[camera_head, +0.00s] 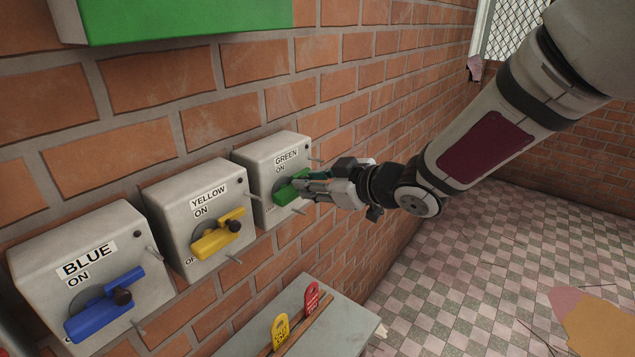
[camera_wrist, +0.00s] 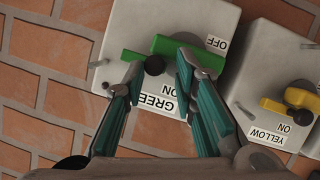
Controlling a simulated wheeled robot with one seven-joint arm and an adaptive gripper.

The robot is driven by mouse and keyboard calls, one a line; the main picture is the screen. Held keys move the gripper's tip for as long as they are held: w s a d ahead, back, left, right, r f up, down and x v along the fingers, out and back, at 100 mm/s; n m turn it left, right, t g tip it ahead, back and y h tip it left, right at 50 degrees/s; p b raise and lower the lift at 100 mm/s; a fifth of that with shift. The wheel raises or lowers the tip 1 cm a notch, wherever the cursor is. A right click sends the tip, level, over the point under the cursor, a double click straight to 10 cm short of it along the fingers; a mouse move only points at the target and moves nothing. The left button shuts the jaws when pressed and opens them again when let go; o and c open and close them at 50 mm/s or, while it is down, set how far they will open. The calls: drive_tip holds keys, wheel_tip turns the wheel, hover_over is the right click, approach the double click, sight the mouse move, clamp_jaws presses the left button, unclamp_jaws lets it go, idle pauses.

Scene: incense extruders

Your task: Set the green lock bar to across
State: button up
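The green lock bar (camera_head: 286,196) is on the front of the grey box labelled GREEN (camera_head: 262,154), the rightmost of three on the brick wall. In the head view it slants up to the right, its upper end partly hidden by my gripper (camera_head: 308,187). In the wrist view the green bar (camera_wrist: 190,49) has a black knob (camera_wrist: 155,65). I cannot tell whether a fingertip touches the bar.
A yellow handle (camera_head: 218,236) and a blue handle (camera_head: 103,307) are on similar boxes to the left. A grey ledge (camera_head: 340,330) below holds a yellow tag (camera_head: 280,330) and a red tag (camera_head: 312,298). A green panel (camera_head: 180,18) is above.

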drive_tip(key=v, duration=1.2)
drive_tip(key=shift+r, duration=0.1)
drive_tip(key=s+d+r+m+t+h, duration=0.1)
drive_tip(key=d+r+m+h, duration=0.1)
drive_tip(key=d+m+h, duration=0.4)
drive_tip(key=d+r+m+t+h, duration=0.1)
drive_tip(key=d+r+m+h, duration=0.15)
drive_tip(key=d+h, duration=0.4)
drive_tip(key=s+f+m+g+y, duration=0.1)
drive_tip(key=s+f+m+g, duration=0.1)
drive_tip(key=s, duration=0.7)
drive_tip(key=s+f+m+g+y+b, duration=0.1)
drive_tip(key=s+g, duration=0.3)
drive_tip(key=s, duration=0.6)
drive_tip(key=shift+a+f+m+y, duration=0.35)
drive_tip(key=shift+a+f+m, duration=0.1)
drive_tip(key=shift+f+m, duration=0.2)
